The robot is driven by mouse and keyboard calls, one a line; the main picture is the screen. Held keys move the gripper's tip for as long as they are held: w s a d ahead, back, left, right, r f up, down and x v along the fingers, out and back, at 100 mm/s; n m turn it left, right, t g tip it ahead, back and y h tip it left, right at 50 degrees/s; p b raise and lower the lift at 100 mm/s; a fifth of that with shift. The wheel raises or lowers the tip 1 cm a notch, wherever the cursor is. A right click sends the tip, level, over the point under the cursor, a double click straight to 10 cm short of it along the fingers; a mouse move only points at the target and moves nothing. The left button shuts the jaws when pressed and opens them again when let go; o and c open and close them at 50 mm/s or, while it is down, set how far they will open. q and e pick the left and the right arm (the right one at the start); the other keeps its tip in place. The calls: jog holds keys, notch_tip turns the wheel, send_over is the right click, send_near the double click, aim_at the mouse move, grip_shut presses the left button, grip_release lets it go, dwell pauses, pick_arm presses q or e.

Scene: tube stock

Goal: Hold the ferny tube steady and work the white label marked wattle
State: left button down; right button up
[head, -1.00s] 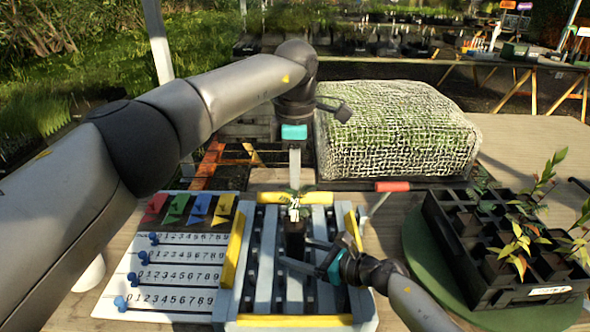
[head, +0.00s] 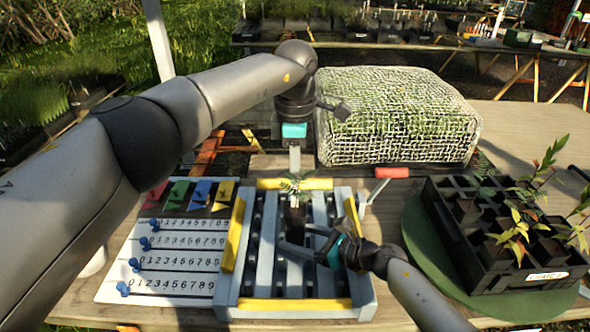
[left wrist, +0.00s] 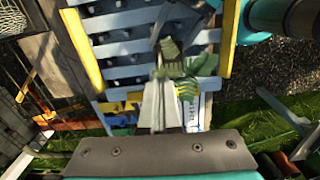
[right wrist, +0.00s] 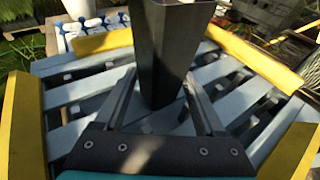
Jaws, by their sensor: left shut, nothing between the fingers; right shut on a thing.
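The ferny tube (head: 296,219) is a dark, square, upright pot in the slatted grey rack (head: 267,250), with green fern leaves (head: 289,184) at its top. In the right wrist view the tube (right wrist: 172,45) stands between the fingers of my right gripper (right wrist: 165,100), which is shut on it from the near side. A small white label (head: 294,204) shows at the tube's top; its lettering is unreadable. My left gripper (head: 295,172) is shut and empty, pointing down just above the leaves. In the left wrist view the leaves (left wrist: 183,78) are close to its fingertips.
A numbered board (head: 170,260) with blue pegs and coloured flags lies left of the rack. A red-handled tool (head: 391,172) is to its right. A black tray (head: 490,270) of seedlings stands on a green round mat (head: 425,245). A netted block (head: 397,115) is behind.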

pick_arm(q)
jog(key=c, duration=1.6)
grip_release()
jog(key=shift+f, duration=0.25)
jog(key=c, duration=1.1)
grip_release()
jog(key=shift+o, duration=0.2)
jog(key=shift+r, duration=0.15)
notch_tip(320, 180, up, 12)
pick_arm(e)
jog(key=o, duration=0.9)
jog(key=shift+o, duration=0.2)
